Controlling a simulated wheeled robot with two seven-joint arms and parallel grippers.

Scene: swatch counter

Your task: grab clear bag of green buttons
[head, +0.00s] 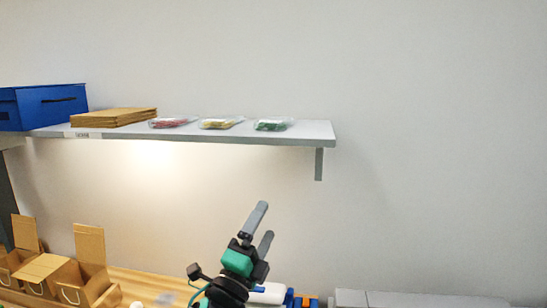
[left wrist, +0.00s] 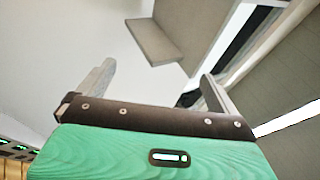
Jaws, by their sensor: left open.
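The clear bag of green buttons (head: 273,125) lies on the grey wall shelf (head: 318,131), near its right end. A clear bag with yellow contents (head: 221,123) and one with red contents (head: 172,122) lie to its left. My left gripper (head: 262,228) points up below the shelf, apart from the bags. Its fingers are spread and empty. In the left wrist view the open gripper (left wrist: 158,88) has nothing between its fingers. The green bag cannot be made out in that view. My right gripper does not show.
A blue box (head: 42,106) and a stack of brown envelopes (head: 114,117) occupy the shelf's left part. Brown cardboard boxes (head: 62,272) stand on the wooden counter (head: 150,285) at lower left. A bracket (head: 319,164) hangs under the shelf's right end. The wall right of the shelf is clear.

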